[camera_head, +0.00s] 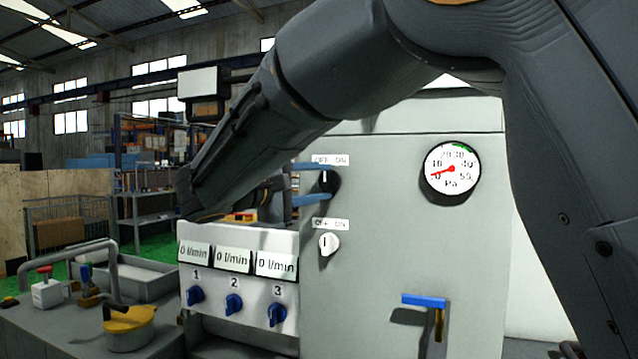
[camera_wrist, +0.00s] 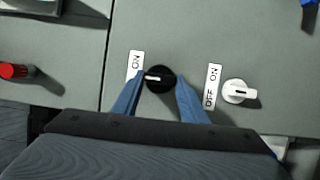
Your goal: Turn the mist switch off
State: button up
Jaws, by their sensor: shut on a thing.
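A round black rotary switch (camera_head: 329,186) is on the grey machine panel, below a white "OFF ON" label (camera_head: 330,160). My gripper's blue fingers (camera_wrist: 162,80) are closed on opposite sides of the black switch (camera_wrist: 161,85) in the wrist view. Its white mark points toward the label, roughly upright in the head view. In the wrist view a finger covers part of that label. A second, white switch (camera_head: 329,244) sits below it under its own "OFF ON" label (camera_head: 331,224); no finger touches it. No lettering readable here says which switch is the mist one.
A round pressure gauge (camera_head: 452,172) is at the panel's upper right, and a blue-handled lever (camera_head: 424,301) juts out lower down. A flow-meter box (camera_head: 238,275) with three blue knobs stands left of the switches. A red button (camera_wrist: 14,71) shows in the wrist view.

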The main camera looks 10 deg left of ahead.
jog(key=o, duration=1)
jog(key=b+v, duration=0.1)
jog(key=v, duration=0.7)
jog(key=shift+b, duration=0.3)
jog(key=shift+d, duration=0.1)
